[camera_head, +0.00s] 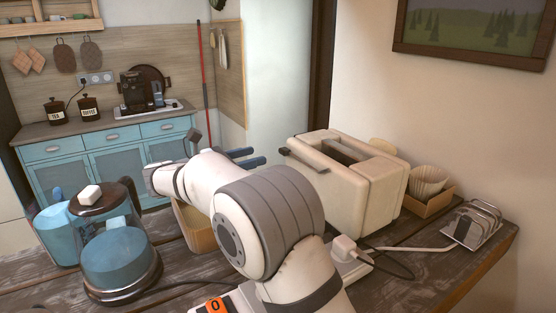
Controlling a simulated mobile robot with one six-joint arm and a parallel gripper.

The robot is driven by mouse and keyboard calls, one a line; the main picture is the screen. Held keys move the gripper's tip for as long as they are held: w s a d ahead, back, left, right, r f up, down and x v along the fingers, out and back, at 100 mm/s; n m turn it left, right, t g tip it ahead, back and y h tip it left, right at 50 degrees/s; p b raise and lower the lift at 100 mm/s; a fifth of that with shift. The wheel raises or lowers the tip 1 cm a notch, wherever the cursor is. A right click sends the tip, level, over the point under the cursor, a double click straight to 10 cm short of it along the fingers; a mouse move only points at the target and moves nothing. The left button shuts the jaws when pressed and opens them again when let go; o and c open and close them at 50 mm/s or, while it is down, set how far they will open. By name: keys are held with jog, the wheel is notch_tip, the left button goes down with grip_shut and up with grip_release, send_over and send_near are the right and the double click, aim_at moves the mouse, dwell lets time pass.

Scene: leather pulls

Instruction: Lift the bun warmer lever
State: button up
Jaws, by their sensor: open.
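The bun warmer (376,194) is a cream, toaster-like box with a dark slot on top, standing on the wooden table right of centre. Its lever (285,151) is a small dark knob sticking out from its left end, near the top. My gripper (258,156) has two blue fingers pointing right, towards the lever. The fingers are apart and empty, with a small gap in the picture between their tips and the lever. My arm hides the lower left part of the bun warmer.
A blue kettle (120,258) and a blue jug (57,236) stand at the left. A tan box (196,232) is partly behind my arm. A filter holder (430,203), a metal rack (472,226) and a plug with cable (347,249) lie right. The front right tabletop is mostly clear.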

aim_at(281, 150)
jog(key=x, duration=0.8)
jog(key=shift+w+f, duration=0.15)
grip_shut()
dwell(0.4)
